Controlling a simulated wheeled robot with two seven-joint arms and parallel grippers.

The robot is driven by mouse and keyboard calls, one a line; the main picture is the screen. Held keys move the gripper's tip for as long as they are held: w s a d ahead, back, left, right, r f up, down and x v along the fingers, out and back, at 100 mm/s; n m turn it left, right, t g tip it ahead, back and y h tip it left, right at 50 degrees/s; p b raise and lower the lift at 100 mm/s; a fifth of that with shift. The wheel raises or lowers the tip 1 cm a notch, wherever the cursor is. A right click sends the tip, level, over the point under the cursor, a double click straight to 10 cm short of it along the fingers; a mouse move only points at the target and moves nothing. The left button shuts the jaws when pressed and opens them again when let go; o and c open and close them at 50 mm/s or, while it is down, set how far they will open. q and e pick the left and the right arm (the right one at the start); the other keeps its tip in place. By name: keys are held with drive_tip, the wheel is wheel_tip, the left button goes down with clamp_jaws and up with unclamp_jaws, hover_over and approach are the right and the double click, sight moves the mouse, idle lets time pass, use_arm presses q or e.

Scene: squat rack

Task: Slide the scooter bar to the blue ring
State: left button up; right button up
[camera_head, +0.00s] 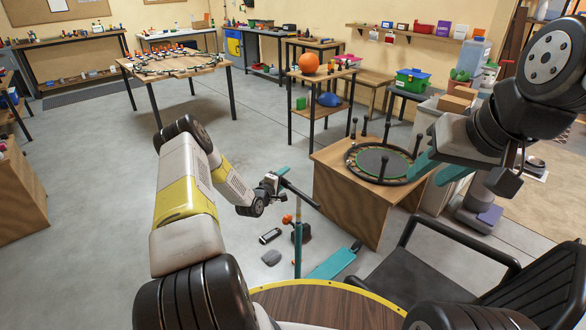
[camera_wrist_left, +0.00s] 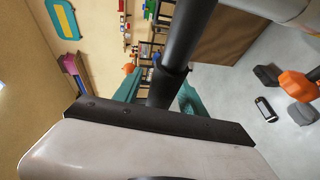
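The scooter stands on the floor in the head view, with a teal upright post (camera_head: 298,255), a teal deck (camera_head: 335,262) and a black crossbar (camera_head: 301,194) on top. My left gripper (camera_head: 281,176) is at the far-left part of this crossbar. In the left wrist view, a black tube with a collar (camera_wrist_left: 168,85) passes between the teal fingers of my left gripper (camera_wrist_left: 160,95); whether they press on it is unclear. I cannot make out a blue ring. My right gripper (camera_head: 424,165) is raised at the right, apart from the scooter; its opening is not clear.
A wooden box with a round trampoline (camera_head: 383,162) stands right of the scooter. A black chair (camera_head: 430,265) and round brown table (camera_head: 325,305) are close in front. A black device (camera_head: 270,236), grey stone (camera_head: 271,257) and orange-headed item (camera_head: 287,219) are near the post.

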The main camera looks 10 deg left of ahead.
use_arm(q)
drive_tip(key=shift+s, duration=0.1)
drive_tip(key=v, duration=0.7)
drive_tip(key=shift+s, duration=0.35)
drive_tip(key=shift+a, duration=0.1)
